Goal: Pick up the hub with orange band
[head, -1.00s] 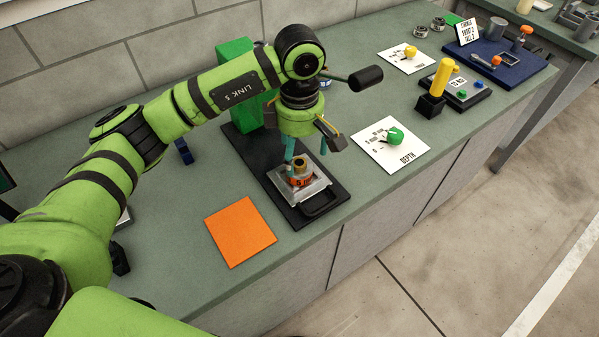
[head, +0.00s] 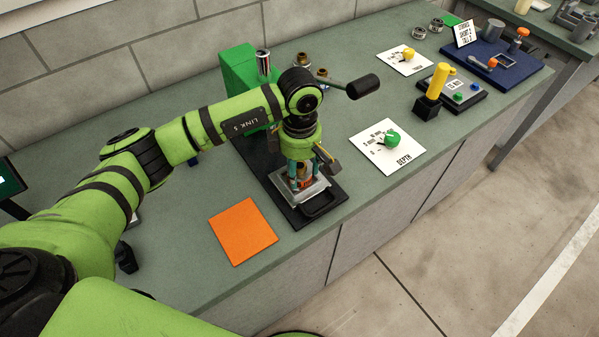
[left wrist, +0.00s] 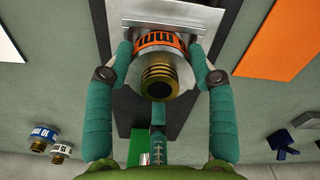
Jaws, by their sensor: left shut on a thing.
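The hub with the orange band (left wrist: 160,42) sits upright on a square metal plate (left wrist: 205,16). It has a silver body, an orange band with dark marks and a ribbed brass top. My left gripper (left wrist: 160,50) points down with its teal fingers on both sides of the hub, shut on it. In the head view the hub (head: 304,183) is partly hidden by the fingers of my left gripper (head: 301,178), and it is still at the plate. My right gripper is not in view.
An orange square (head: 243,231) lies on the bench left of the dark board (head: 335,192). A green block (head: 236,62) stands behind the arm. In the wrist view, a blue-banded hub (left wrist: 43,138) and a white-banded one (left wrist: 61,152) stand apart. A DEPTH card (head: 380,158) lies to the right.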

